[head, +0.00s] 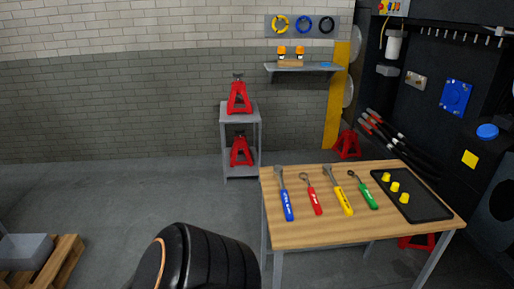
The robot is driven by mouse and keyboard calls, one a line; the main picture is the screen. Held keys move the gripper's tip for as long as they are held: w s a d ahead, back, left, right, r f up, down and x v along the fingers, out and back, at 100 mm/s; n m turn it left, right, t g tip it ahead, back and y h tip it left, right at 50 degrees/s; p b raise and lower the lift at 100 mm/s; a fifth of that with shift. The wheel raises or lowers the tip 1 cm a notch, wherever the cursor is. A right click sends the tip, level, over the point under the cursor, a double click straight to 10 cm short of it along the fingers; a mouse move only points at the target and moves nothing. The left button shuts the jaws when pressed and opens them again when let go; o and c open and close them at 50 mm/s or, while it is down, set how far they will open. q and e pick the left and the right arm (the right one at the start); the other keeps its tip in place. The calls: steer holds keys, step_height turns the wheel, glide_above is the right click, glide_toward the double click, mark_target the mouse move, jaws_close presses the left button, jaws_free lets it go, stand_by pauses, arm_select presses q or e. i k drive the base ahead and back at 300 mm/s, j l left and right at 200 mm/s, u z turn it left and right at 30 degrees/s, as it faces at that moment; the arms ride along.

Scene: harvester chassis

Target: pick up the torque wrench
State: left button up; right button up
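Several hand tools lie side by side on a wooden-topped table (320,232). From left to right they are a blue-handled tool (287,205), a red-handled tool (314,200), a yellow-handled tool (343,198) and a green-handled tool (367,195). Their grey metal heads point toward the back of the table. The handle labels are too small to read, so I cannot tell which tool is the torque wrench. Neither of my grippers is in view.
A black tray (425,205) with yellow caps (395,187) lies on the table's right side. A grey shelf stand (241,115) holds red jack stands (239,97). Dark machinery (440,65) stands at right. A wooden pallet (62,262) is at lower left. Open floor lies left of the table.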

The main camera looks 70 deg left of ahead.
mark_target(278, 172)
steer(key=u, duration=0.85)
steer(key=k+l+u, duration=0.1)
steer(key=u, duration=1.2)
steer(key=z, duration=2.4)
steer(key=u, duration=2.4)
